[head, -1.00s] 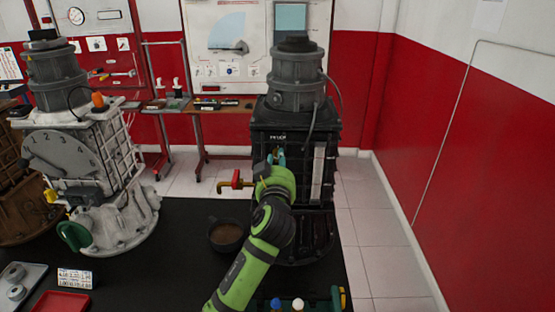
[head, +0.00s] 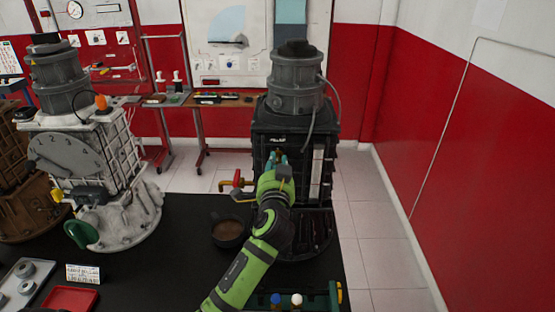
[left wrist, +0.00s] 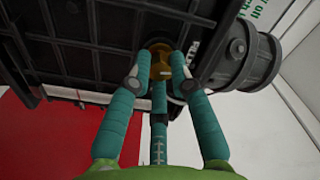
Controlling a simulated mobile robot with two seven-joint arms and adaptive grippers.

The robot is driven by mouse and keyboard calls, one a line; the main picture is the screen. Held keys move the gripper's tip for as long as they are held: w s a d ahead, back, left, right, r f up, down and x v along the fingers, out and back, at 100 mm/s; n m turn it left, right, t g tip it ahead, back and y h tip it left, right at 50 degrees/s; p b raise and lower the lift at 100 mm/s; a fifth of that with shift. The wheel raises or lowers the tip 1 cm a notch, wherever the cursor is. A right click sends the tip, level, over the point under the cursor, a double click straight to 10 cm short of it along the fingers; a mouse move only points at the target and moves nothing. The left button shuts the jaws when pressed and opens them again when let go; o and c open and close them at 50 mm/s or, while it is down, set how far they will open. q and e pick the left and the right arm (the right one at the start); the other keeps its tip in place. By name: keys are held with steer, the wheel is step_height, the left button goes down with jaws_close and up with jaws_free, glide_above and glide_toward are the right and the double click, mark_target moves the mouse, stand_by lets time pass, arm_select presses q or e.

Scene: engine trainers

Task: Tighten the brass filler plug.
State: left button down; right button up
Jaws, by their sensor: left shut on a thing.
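The brass filler plug (left wrist: 161,62) sits at the face of the dark engine trainer (head: 262,140), seen up close in the left wrist view. My left gripper (left wrist: 160,72) has its teal fingers closed around the plug from both sides, with a third teal finger below. In the head view the left gripper (head: 277,162) is at the front face of the black engine, and my green wrist hides the plug there. My right gripper is not in view.
A red-handled brass valve (head: 238,182) sticks out left of my wrist. A dark pan (head: 228,232) of brown fluid stands on the black table (head: 165,270). A white engine trainer (head: 95,165) stands to the left. A red tray (head: 70,299) lies at the front left.

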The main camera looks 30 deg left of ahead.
arm_select(q)
steer(key=shift+f+m+p, duration=0.25)
steer(key=shift+m+p, duration=0.2)
steer(key=shift+m, duration=0.65)
steer(key=c, duration=1.3)
jaws_free()
steer(key=shift+o, duration=0.9)
steer(key=shift+r, duration=0.1)
steer(key=shift+s, duration=0.15)
